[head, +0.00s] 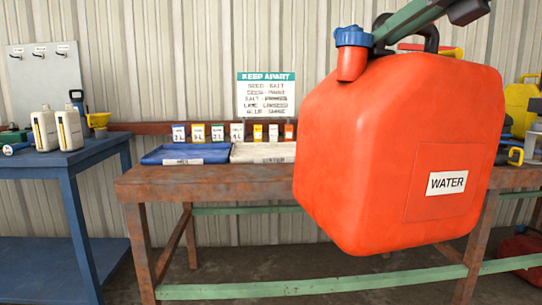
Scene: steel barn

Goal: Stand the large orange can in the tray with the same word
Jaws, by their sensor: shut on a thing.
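The large orange can (390,150) fills the right half of the head view, close to the camera and tilted. Its white label reads WATER, and it has a blue cap at its upper left. My gripper (401,24) shows only in part at the can's black handle, at the top edge, and is shut on the can. The can hangs in front of the bench. A blue tray (164,154) and a pale grey tray (247,150) lie side by side on the bench. Their front labels are too small to read surely. The can hides the bench to their right.
The wooden bench (200,178) has a row of small labelled cards (218,133) behind the trays. A KEEP APART sign (266,95) hangs above. A blue table (75,158) with white bottles (46,130) stands left. A yellow can (520,105) is far right.

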